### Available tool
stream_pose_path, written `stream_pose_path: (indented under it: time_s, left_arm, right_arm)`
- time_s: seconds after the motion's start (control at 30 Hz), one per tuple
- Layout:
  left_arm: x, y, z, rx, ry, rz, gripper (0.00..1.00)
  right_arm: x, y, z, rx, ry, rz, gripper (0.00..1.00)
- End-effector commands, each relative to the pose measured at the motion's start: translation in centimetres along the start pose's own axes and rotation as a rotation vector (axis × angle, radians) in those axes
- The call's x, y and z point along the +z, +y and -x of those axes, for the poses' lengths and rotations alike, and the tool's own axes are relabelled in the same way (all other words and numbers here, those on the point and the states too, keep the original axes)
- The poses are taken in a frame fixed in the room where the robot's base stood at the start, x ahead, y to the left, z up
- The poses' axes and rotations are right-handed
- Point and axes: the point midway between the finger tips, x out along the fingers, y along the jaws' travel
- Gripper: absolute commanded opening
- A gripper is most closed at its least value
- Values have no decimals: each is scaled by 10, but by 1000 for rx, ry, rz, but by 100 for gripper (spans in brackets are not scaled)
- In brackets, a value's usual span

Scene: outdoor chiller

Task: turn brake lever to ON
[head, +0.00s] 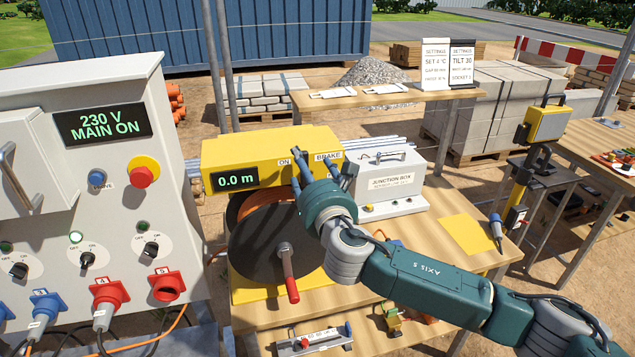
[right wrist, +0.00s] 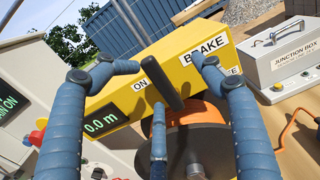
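The yellow reel housing (head: 225,153) carries labels ON and BRAKE and a display reading 0.0 m. In the right wrist view the black brake lever (right wrist: 168,92) stands on the yellow face (right wrist: 185,60), just right of the ON label (right wrist: 140,85) and below the BRAKE label (right wrist: 207,46). Another label right of it is mostly hidden, ending in E. My right gripper (head: 325,172) is at the housing front. In the right wrist view its blue fingers (right wrist: 160,85) are spread, either side of the lever with gaps. My left gripper is out of view.
Below the housing is a dark cable reel (head: 262,245) with a red-handled crank (head: 288,275). The white junction box (head: 385,180) stands close on the right. The grey power cabinet (head: 120,200) with plugs, reading 230 V MAIN ON, is at left.

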Motion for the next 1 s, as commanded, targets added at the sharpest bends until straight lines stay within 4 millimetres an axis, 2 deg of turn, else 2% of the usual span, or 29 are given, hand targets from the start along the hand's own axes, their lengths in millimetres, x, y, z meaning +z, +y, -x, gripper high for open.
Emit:
stream_pose_path:
  time_s: [0.27,0.8,1.0]
  left_arm:
    - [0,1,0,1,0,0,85]
    - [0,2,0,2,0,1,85]
    - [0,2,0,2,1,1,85]
  right_arm:
    - [1,0,4,0,-2,0,67]
    - [1,1,65,2,-2,-1,67]
    - [2,0,71,1,-3,0,67]
